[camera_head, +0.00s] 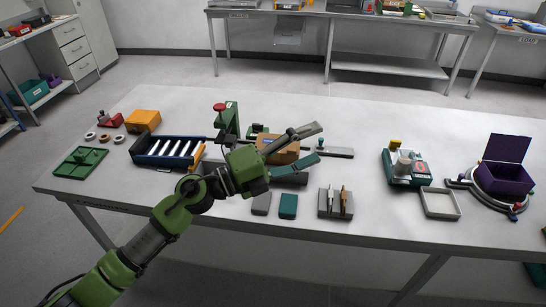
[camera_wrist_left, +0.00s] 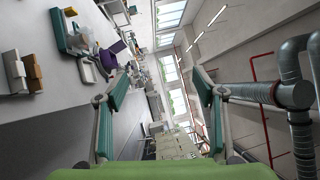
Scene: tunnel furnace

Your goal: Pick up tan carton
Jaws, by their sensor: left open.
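The tan carton (camera_head: 284,156) sits on the grey table near its middle in the head view. It is partly hidden behind my left gripper. My left gripper (camera_head: 314,144) is open, its two green-and-grey fingers spread toward the right, in front of and above the carton. I see nothing held between them. In the left wrist view the open fingers (camera_wrist_left: 162,85) frame the far room and the table's edge. I cannot make out the carton there. My right gripper is not in view.
A blue tray rack (camera_head: 146,160) and an orange box (camera_head: 143,119) stand left. A green stand with a red knob (camera_head: 229,115) is behind my gripper. Small blocks and a tool holder (camera_head: 335,203) lie in front. A green machine (camera_head: 405,168) and purple bin (camera_head: 505,178) stand right.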

